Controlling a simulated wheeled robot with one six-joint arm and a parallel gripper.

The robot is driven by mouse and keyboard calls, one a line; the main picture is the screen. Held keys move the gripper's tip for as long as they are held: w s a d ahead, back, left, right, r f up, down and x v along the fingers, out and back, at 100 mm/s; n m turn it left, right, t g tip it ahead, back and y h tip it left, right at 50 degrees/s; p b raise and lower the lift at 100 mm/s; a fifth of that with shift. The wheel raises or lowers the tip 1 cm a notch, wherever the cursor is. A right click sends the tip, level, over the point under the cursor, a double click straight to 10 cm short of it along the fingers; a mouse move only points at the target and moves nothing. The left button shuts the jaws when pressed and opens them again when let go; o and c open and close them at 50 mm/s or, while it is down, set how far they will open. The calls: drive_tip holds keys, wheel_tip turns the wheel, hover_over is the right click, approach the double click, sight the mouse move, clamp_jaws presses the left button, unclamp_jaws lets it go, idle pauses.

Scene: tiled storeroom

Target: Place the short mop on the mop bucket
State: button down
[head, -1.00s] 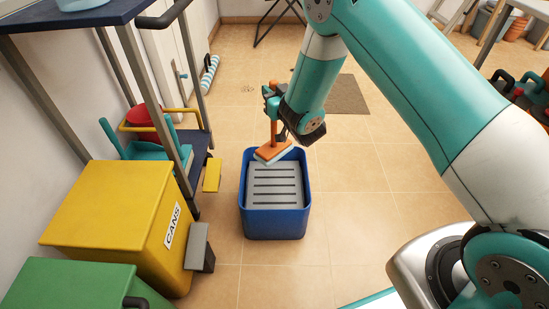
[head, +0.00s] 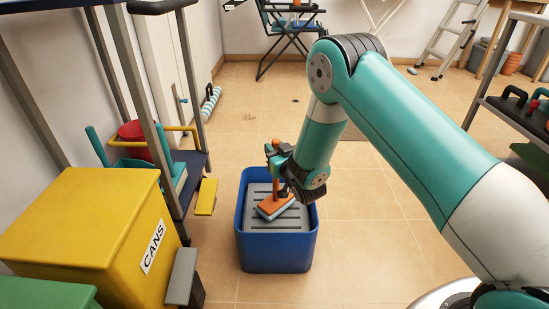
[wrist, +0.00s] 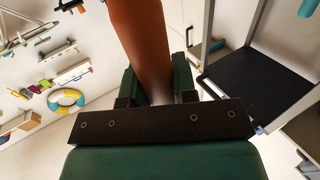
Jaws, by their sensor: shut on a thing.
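The short mop (head: 276,207) has an orange handle and an orange head with a pale blue pad. My gripper (head: 277,167) is shut on its upright handle, which also fills the middle of the wrist view (wrist: 142,45). The mop bucket (head: 276,252) is a blue tub on the floor with a grey slotted grate (head: 261,218) inside its rim. The mop head is over the grate, within the bucket's outline; I cannot tell whether the pad touches the grate.
A yellow cans bin (head: 90,225) and a green bin (head: 45,292) stand at the left. A shelf trolley (head: 188,165) with a red item and a teal dustpan is behind them. A folding chair (head: 285,30) stands at the back. The tiled floor right of the bucket is clear.

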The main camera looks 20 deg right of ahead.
drive_tip(key=shift+f, duration=0.35)
drive_tip(key=c, duration=1.4)
unclamp_jaws()
drive_tip(key=shift+f, duration=0.1)
drive_tip(key=o, duration=0.5)
